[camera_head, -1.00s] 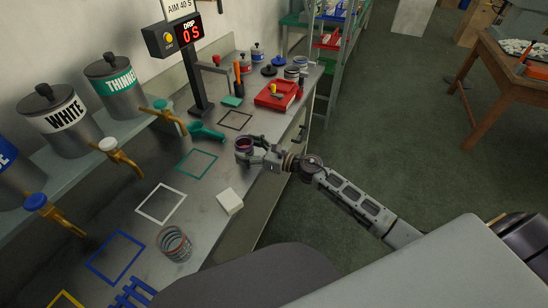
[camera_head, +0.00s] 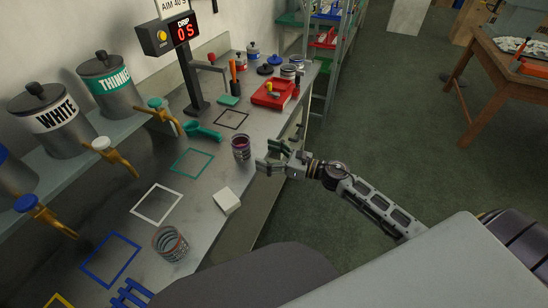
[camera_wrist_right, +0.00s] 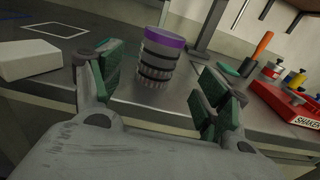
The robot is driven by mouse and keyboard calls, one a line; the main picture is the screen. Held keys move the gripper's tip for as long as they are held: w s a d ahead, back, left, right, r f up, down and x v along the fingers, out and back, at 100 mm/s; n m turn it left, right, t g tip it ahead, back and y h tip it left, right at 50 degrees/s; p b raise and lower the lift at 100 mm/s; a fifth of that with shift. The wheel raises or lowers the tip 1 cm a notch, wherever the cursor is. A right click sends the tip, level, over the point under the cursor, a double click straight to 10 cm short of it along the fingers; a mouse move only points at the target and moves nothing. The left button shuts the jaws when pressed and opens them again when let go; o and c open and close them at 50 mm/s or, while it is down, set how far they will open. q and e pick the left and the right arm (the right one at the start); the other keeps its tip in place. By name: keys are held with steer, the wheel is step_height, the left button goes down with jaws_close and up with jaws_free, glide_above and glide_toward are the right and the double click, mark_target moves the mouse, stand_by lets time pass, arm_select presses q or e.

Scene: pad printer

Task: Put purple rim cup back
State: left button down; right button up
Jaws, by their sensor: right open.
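The purple rim cup (camera_head: 240,148) stands upright on the grey bench near its front edge. In the right wrist view the cup (camera_wrist_right: 158,58) shows a purple band over grey ribbed sides, beyond and between my fingers. My right gripper (camera_head: 268,156) is open and empty, just to the right of the cup and apart from it. Its green-padded fingers (camera_wrist_right: 160,95) are spread wide in the wrist view. A second ribbed cup (camera_head: 170,244) stands nearer on the bench. My left gripper is not in view.
Square outlines mark the bench: black (camera_head: 231,118), teal (camera_head: 191,163), white (camera_head: 156,204) and blue (camera_head: 110,260). A white block (camera_head: 227,200), a teal scoop (camera_head: 202,131) and a red tray (camera_head: 274,93) also lie there. Tapped tanks (camera_head: 62,121) line the wall side.

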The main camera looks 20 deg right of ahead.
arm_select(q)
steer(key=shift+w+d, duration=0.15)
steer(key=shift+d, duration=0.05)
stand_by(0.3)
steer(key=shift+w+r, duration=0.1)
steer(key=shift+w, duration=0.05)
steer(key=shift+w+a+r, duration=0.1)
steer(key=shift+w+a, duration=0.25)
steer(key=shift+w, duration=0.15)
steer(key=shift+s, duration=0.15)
